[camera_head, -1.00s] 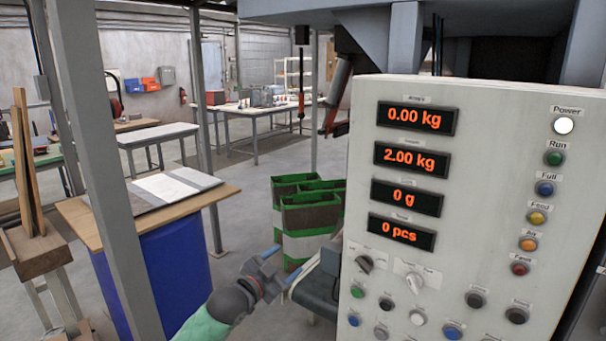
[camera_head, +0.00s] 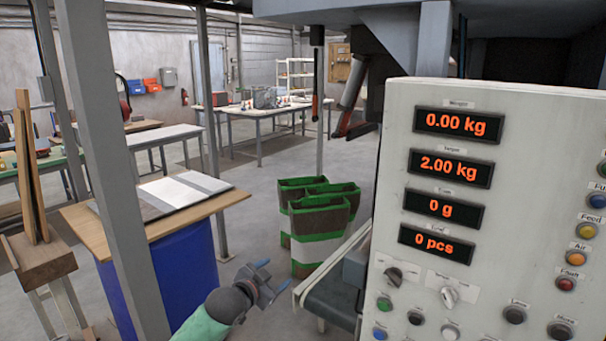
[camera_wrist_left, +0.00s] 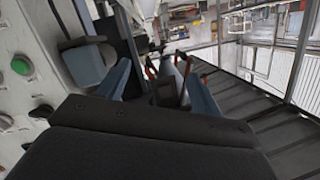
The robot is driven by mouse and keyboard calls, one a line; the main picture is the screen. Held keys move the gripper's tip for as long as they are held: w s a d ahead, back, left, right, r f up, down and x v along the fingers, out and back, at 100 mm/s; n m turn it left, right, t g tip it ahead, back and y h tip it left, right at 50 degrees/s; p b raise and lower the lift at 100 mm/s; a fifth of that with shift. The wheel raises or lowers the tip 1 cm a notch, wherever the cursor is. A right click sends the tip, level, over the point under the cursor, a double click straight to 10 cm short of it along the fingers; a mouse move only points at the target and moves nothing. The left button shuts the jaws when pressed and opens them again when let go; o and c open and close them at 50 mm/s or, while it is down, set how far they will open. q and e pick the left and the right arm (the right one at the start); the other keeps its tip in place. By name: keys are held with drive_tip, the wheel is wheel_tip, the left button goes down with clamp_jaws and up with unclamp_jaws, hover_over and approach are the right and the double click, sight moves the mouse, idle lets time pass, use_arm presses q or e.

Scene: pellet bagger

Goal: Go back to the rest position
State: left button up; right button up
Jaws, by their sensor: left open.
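My left gripper (camera_head: 275,279) is at the bottom middle of the head view, open and empty. It is in free air left of the control panel (camera_head: 478,200) and in front of the green and white bags (camera_head: 318,220). In the left wrist view its two blue-grey fingers (camera_wrist_left: 160,88) stand apart with nothing clear between them. The panel's lit displays read 0.00 kg, 2.00 kg, 0 g and 0 pcs. My right gripper is not in view.
The panel fills the right side. A conveyor (camera_head: 335,290) runs beside it. A grey post (camera_head: 118,170) stands at left, by a blue drum (camera_head: 180,285) under a wooden board (camera_head: 150,228). Floor is clear between drum and bags.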

use_arm(q)
drive_tip(key=w+a+f+n+y, duration=0.2)
drive_tip(key=a+f+y, duration=0.1)
drive_tip(key=a+f, duration=0.15)
drive_tip(key=s+a+f+n+g+y, duration=0.2)
drive_tip(key=s+a+f, duration=0.1)
drive_tip(key=f, duration=0.6)
drive_tip(key=s+a+f+n+g+y, duration=0.2)
drive_tip(key=s+a+f, duration=0.1)
drive_tip(key=f, duration=0.7)
drive_tip(key=s+a+f+n+g, duration=0.15)
drive_tip(key=s+f+g, duration=0.25)
drive_tip(key=s+f, duration=1.25)
drive_tip(key=s+d+f+g, duration=0.1)
drive_tip(key=s+f, duration=0.4)
drive_tip(key=s, duration=0.4)
drive_tip(key=s+d+f+n+g, duration=0.1)
drive_tip(key=s+f, duration=0.4)
drive_tip(key=s, duration=0.4)
drive_tip(key=s+d+f+g, duration=0.1)
drive_tip(key=s+f+g, duration=0.1)
drive_tip(key=s+f, duration=0.4)
drive_tip(key=s, duration=0.4)
drive_tip(key=shift+d, duration=0.15)
drive_tip(key=shift+n, duration=0.25)
